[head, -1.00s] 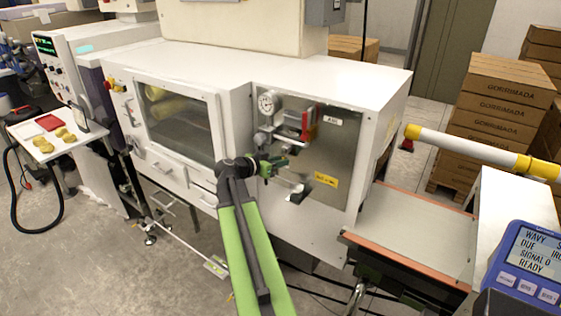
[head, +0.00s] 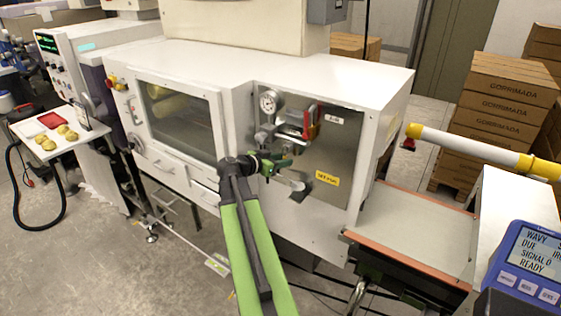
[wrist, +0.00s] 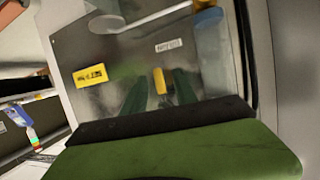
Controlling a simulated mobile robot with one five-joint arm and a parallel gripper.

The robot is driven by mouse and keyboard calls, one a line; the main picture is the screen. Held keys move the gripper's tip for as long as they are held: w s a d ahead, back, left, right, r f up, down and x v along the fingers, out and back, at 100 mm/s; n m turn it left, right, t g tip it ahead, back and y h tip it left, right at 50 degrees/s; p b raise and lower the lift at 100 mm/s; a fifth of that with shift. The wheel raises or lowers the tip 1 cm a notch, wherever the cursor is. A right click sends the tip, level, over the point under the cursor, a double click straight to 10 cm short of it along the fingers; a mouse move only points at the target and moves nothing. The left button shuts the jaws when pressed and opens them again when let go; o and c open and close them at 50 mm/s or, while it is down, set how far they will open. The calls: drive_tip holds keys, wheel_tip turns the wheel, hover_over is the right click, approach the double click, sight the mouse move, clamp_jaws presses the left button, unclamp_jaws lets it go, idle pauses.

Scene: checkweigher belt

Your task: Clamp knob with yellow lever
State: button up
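A small upright yellow piece (wrist: 160,81), which looks like the yellow lever, shows in the wrist view. It lies between the two green fingers of my gripper (wrist: 160,92), with a gap on each side. My gripper is open around or in front of it; I cannot tell the depth. In the head view my gripper (head: 288,158) is in front of the steel panel (head: 345,150), below the red-handled fitting (head: 312,122). The yellow lever is not clear there, and I cannot make out the knob in either view.
A round gauge (head: 268,102) sits left of the red-handled fitting. A yellow label (head: 327,179) is on the panel, right of a metal piece (head: 299,190). A conveyor belt (head: 415,232) lies to the right. A windowed door (head: 180,120) is at the left.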

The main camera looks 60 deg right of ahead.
drive_tip(key=p+v, duration=0.5)
drive_tip(key=v, duration=1.2)
drive_tip(key=shift+a+p, duration=0.2)
drive_tip(key=shift+p, duration=0.1)
drive_tip(key=shift+r, duration=0.1)
